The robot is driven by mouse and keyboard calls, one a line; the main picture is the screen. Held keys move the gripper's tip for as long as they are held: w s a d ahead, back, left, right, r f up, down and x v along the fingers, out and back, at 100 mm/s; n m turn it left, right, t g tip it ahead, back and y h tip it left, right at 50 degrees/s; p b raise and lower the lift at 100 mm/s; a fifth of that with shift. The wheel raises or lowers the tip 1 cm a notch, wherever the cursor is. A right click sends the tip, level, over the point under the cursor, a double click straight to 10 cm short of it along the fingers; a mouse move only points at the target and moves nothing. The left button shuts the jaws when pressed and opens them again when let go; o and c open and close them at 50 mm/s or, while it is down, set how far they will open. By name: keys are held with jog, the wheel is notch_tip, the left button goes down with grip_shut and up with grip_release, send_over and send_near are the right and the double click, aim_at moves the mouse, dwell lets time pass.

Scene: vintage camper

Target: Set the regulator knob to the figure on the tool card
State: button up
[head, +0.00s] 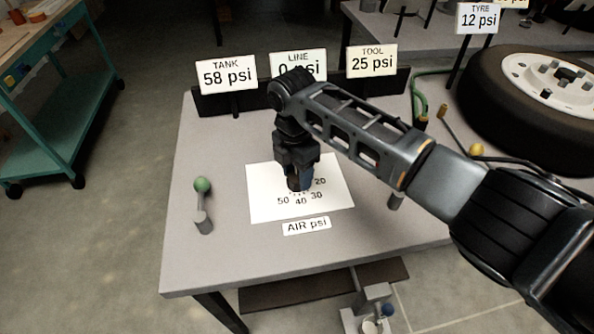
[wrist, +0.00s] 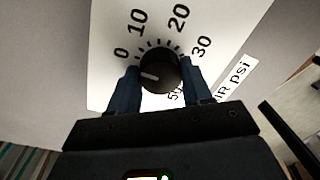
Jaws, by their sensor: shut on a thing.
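The black regulator knob (wrist: 160,70) sits on a white dial sheet (wrist: 105,85) marked 0 to 50. My gripper (wrist: 160,80) is shut on the knob, one blue finger on each side. In the head view my gripper (head: 299,183) points down over the sheet (head: 262,205) and hides most of the knob. The tool card (head: 372,61) reads 25 psi. The line card (head: 299,64) appears to read 0 psi, partly covered by my arm.
The tank card (head: 231,74) reads 58 psi. A green-knobbed lever (head: 202,187) stands left of the sheet. An AIR psi label (head: 306,226) lies in front. A wheel (head: 535,95) with a tyre card (head: 479,18) reading 12 psi is at right. A teal cart (head: 75,90) stands left.

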jog(key=m+p, duration=0.2)
jog(key=m, duration=0.3)
jog(key=shift+r, duration=0.1)
jog(key=m+p, duration=0.1)
jog(key=m, duration=0.5)
jog(key=shift+p, duration=0.4)
jog(key=m+p, duration=0.1)
jog(key=m, duration=0.4)
jog(key=shift+s+d+y+p, duration=0.1)
jog(key=shift+y+p, duration=0.25)
jog(key=shift+y, duration=0.05)
jog(key=m, duration=0.5)
jog(key=shift+m, duration=0.5)
jog(key=o, duration=1.1)
jog(key=shift+c, duration=0.2)
